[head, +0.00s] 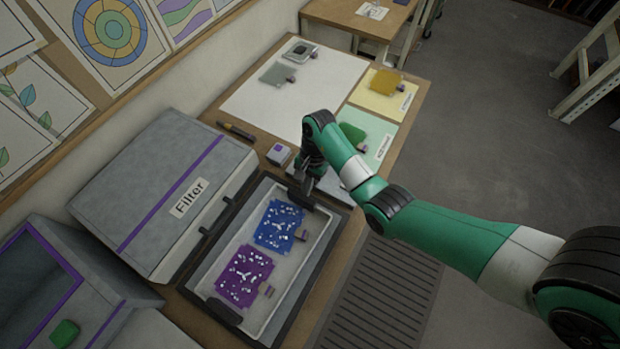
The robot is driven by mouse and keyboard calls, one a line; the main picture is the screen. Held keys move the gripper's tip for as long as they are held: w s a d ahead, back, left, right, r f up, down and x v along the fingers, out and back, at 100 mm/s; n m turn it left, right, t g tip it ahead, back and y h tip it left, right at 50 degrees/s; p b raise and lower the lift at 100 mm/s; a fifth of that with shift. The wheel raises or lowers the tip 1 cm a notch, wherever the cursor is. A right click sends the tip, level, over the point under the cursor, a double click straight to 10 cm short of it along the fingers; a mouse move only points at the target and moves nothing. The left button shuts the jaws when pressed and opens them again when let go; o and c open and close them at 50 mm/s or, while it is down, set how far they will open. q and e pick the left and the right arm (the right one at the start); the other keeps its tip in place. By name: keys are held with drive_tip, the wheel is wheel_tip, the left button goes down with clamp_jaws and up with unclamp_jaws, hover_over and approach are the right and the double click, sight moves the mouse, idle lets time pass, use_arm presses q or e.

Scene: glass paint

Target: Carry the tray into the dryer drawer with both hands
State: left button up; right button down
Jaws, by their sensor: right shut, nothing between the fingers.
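A pale shallow tray (291,268) lies inside a dark-framed bed in front of the grey Filter lid. It holds a blue glass piece (277,226) and a purple glass piece (243,276), both dotted white. A black handle (301,197) is at its far end and another black handle (223,312) at its near end. My right gripper (304,183) is shut and empty, just above or beside the far handle; I cannot tell if it touches. My left gripper is out of view. No drawer can be made out for certain.
The grey Filter lid (160,195) stands left of the tray. A grey box with purple trim and a green button (64,333) is at the lower left. Yellow and green mats (384,95) with glass pieces lie beyond my right arm. Open floor lies to the right.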

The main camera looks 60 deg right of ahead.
sight(285, 227)
drive_tip(key=a+p, duration=0.3)
drive_tip(key=a+r+p, duration=0.1)
drive_tip(key=a+p, duration=0.1)
drive_tip(key=shift+s+a, duration=0.15)
drive_tip(key=shift+s, duration=0.05)
drive_tip(key=a, duration=0.1)
drive_tip(key=a+p, duration=0.1)
drive_tip(key=a, duration=0.1)
drive_tip(key=a+p, duration=0.1)
drive_tip(key=a, duration=0.1)
drive_tip(key=shift+a+f, duration=0.1)
drive_tip(key=shift+f, duration=0.3)
drive_tip(key=shift+a+f, duration=0.2)
drive_tip(key=shift+a, duration=0.15)
drive_tip(key=shift+d, duration=0.15)
